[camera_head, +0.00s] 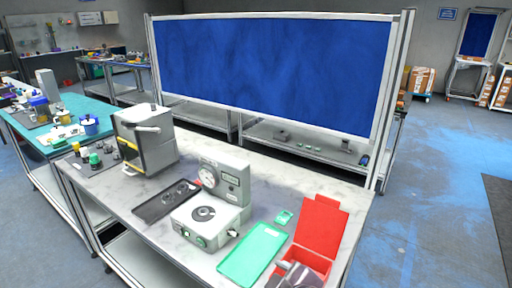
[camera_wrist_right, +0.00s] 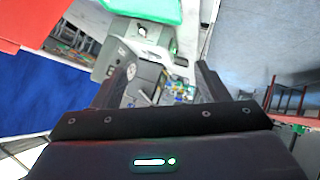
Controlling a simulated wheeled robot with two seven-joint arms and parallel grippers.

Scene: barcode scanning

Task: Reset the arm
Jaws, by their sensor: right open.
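My right gripper (camera_wrist_right: 158,88) shows in the right wrist view with its two dark fingers apart and nothing between them. In the head view a grey and dark shape (camera_head: 296,275), which looks like this gripper, sits at the bottom edge in front of the red open box (camera_head: 322,222). The wrist view shows the red box at the upper left, the green tray (camera_wrist_right: 145,10) at the top and the grey machine (camera_wrist_right: 112,62) beyond the fingers. My left gripper is in neither view.
On the white table (camera_head: 350,225) stand the grey machine with a dial (camera_head: 224,172), a green tray (camera_head: 252,254), a small green piece (camera_head: 284,217), a black tray (camera_head: 165,203) and a grey boxy device (camera_head: 145,138). A blue panel (camera_head: 275,70) rises behind.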

